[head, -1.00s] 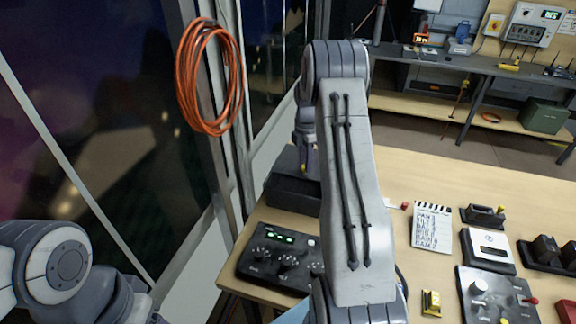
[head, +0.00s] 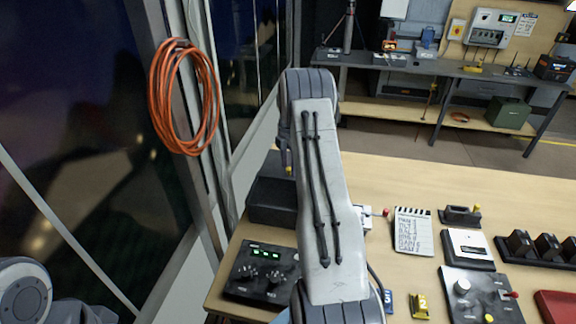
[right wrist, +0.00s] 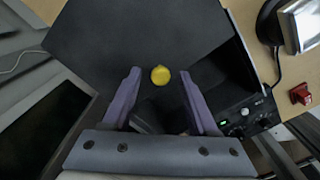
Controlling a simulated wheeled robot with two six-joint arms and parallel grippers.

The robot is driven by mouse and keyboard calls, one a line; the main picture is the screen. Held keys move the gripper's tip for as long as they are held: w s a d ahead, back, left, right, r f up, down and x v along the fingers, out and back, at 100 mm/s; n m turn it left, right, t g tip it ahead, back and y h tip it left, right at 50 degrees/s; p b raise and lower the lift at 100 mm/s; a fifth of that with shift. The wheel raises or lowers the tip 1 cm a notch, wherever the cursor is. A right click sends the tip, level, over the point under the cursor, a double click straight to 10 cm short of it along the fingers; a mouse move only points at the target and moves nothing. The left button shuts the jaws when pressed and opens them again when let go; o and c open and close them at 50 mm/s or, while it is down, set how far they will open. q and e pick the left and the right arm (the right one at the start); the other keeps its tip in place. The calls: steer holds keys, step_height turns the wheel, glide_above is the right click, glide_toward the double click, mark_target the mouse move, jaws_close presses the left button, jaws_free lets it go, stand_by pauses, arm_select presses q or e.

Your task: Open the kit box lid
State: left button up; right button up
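The kit box appears to be the dark box (head: 270,202) at the far left of the table, partly hidden behind my right arm. In the right wrist view a dark flat panel (right wrist: 135,35), which looks like its lid, fills the upper middle, with a round yellow knob (right wrist: 160,75). My right gripper (right wrist: 160,88) is open, its two purple fingers on either side of the knob with gaps to both. In the head view one finger of the right gripper (head: 287,160) shows above the box. My left gripper is out of view.
A black control unit (head: 262,272) with green displays stands in front of the box. An orange cable coil (head: 185,98) hangs at left. The table's back right is clear.

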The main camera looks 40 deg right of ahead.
step_height(320, 180, up, 10)
steer(key=b, duration=0.2)
steer(key=shift+r, duration=0.25)
stand_by(0.5)
